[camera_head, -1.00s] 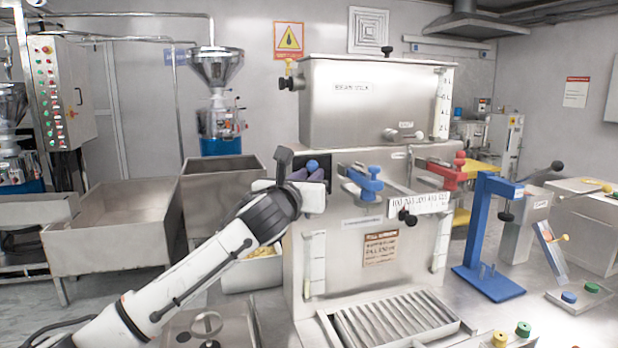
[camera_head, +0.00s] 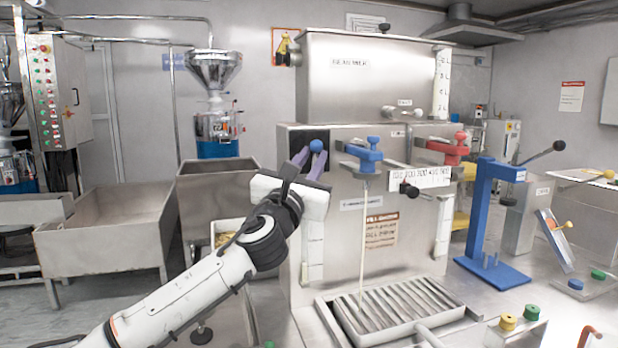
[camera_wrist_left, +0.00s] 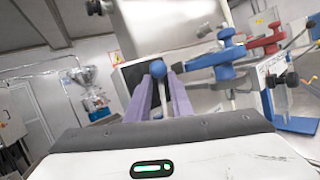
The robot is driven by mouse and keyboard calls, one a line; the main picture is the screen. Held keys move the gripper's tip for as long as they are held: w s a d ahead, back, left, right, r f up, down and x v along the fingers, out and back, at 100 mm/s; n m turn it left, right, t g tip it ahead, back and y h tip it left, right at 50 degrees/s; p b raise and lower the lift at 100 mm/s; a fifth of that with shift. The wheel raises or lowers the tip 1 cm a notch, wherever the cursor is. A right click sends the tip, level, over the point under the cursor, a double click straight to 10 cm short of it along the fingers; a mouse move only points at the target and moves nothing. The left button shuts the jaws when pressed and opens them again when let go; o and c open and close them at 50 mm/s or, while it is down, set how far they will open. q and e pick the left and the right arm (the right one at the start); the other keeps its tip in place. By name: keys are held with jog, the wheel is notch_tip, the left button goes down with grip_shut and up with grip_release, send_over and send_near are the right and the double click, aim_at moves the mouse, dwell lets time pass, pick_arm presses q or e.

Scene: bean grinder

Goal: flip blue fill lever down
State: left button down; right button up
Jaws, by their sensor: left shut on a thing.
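The lever with a round blue knob (camera_head: 316,145) sits in front of a dark opening at the machine's upper left front. My left gripper (camera_head: 309,160) reaches it from the lower left, its purple fingers on either side of the lever. In the left wrist view the blue knob (camera_wrist_left: 158,66) shows between the fingertips (camera_wrist_left: 160,78), with a pale shaft below it. The gripper is shut on this lever. A blue tap (camera_head: 362,155) is just right of it, and a thin pale stream (camera_head: 363,235) runs from it down to the grate. My right gripper is not in view.
The steel machine (camera_head: 350,80) fills the middle, with a slatted drip grate (camera_head: 395,308) below. A red tap (camera_head: 447,150) and a blue press stand (camera_head: 488,215) are to the right. Steel bins (camera_head: 110,220) stand at left.

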pick_arm(q)
jog(key=shift+s+d+f+m+t+h+b, duration=0.15)
jog(key=shift+s+d+f+m+h+b, duration=0.1)
jog(key=shift+f, duration=0.1)
jog(key=shift+s+d+f+m+t+h+b, duration=0.1)
jog(key=shift+s+f+m+t+h+b, duration=0.05)
jog(key=shift+s+f+m+b, duration=0.15)
jog(key=shift+s+d, duration=0.15)
jog(key=c, duration=2.1)
grip_release()
jog(key=shift+o, duration=1.2)
jog(key=shift+s+r, duration=0.1)
jog(key=shift+s, duration=0.1)
jog(key=shift+a, duration=0.2)
jog(key=v, duration=1)
